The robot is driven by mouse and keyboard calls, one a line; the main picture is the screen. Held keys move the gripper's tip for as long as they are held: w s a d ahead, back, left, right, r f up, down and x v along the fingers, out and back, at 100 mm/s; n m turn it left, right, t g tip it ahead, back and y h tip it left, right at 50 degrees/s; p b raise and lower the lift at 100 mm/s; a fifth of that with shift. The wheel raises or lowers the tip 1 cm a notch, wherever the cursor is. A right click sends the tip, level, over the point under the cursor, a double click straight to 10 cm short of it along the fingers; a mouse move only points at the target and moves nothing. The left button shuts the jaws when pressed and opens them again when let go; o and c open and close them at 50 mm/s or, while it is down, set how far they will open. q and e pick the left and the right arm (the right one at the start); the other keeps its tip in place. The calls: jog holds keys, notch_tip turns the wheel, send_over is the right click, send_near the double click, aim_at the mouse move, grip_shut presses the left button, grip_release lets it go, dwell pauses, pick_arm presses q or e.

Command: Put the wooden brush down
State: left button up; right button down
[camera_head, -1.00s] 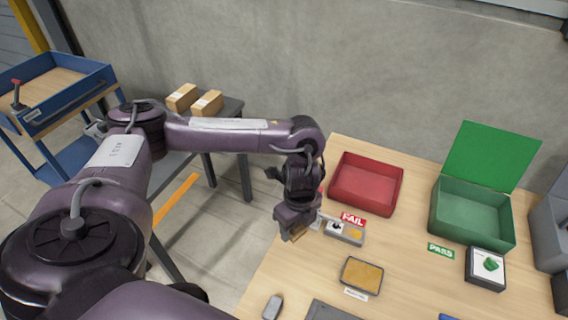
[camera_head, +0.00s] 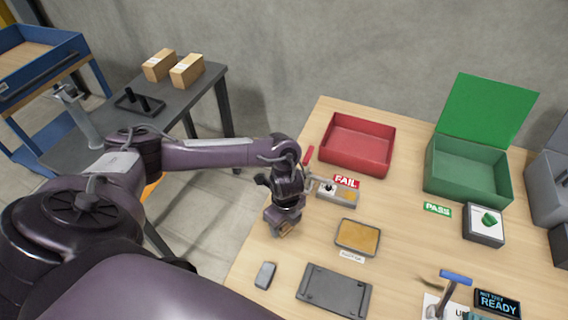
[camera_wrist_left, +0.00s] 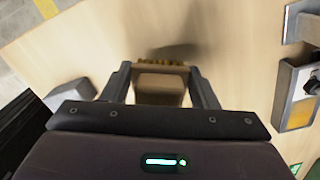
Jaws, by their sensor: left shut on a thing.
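My left gripper (camera_head: 284,230) is over the left side of the wooden workbench, below and left of the FAIL label. In the left wrist view the two fingers (camera_wrist_left: 162,88) are shut on the wooden brush (camera_wrist_left: 160,82), a light brown block with yellowish bristles along its far edge. The brush is mostly hidden by the gripper in the head view. A dark shadow lies on the bench just beyond it; I cannot tell whether the bristles touch the wood. My right gripper is not in view.
A small grey box with a yellow patch (camera_head: 336,196) is close right of the gripper. A shallow tray with a tan surface (camera_head: 356,237), a dark flat plate (camera_head: 334,290) and a small grey block (camera_head: 265,275) lie nearer. Red (camera_head: 358,145) and green (camera_head: 468,172) bins stand behind.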

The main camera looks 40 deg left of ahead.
pick_arm(q)
jog(key=shift+f, duration=1)
jog(key=shift+f, duration=0.1)
jog(key=o, duration=1.1)
jog(key=r+p, duration=0.1)
jog(key=r, duration=0.2)
jog(key=r+p, duration=0.1)
jog(key=r, duration=0.3)
jog(key=r+p, duration=0.1)
jog(key=r, duration=0.3)
jog(key=shift+w+d+r, duration=0.1)
jog(key=shift+w+r, duration=0.15)
jog(key=shift+r, duration=0.4)
jog(key=shift+s+f, duration=0.1)
jog(key=shift+s, duration=0.05)
